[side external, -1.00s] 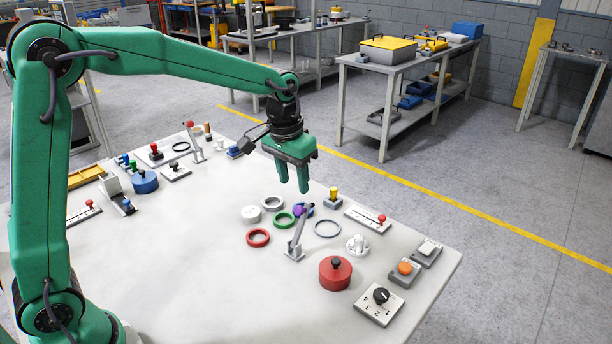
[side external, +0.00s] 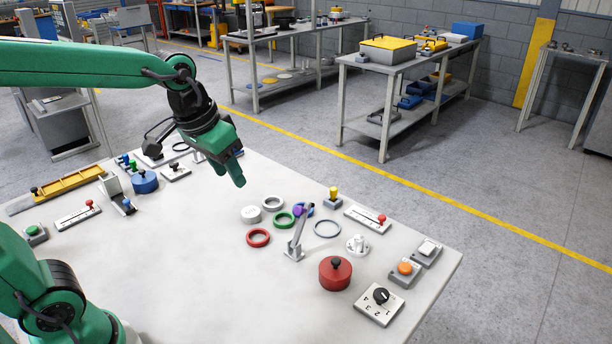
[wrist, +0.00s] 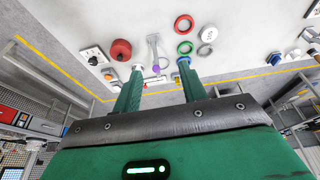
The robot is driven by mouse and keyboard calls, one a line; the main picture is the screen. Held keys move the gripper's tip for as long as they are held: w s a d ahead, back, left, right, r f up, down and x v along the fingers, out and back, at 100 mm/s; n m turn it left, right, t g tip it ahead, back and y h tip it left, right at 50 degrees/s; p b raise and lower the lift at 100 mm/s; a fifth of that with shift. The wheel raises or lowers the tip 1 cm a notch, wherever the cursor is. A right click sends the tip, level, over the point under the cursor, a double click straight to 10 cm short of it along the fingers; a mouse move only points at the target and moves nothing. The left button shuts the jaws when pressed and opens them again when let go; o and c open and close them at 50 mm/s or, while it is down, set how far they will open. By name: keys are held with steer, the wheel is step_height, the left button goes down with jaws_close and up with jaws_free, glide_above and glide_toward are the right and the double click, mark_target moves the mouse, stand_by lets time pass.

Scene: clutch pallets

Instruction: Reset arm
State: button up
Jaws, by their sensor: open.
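My green gripper (side external: 236,168) hangs tilted above the white table (side external: 190,290), left of the ring group. It is empty. In the wrist view my gripper's two fingers (wrist: 160,78) stand apart with nothing between them. The arm link reaches in from the left edge of the side view.
Right of my gripper lie a red ring (side external: 258,238), a green ring (side external: 283,220), a grey lever with a purple knob (side external: 296,240), a red lidded pot (side external: 335,273) and a numbered dial (side external: 380,304). A yellow tray (side external: 72,181) is at the left. The table's front middle is clear.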

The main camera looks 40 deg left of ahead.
steer(key=s+a+f+t, duration=0.1)
steer(key=s, duration=0.9)
steer(key=shift+s+a+f+t, duration=0.25)
steer(key=shift+a+t, duration=0.05)
steer(key=shift+t, duration=0.1)
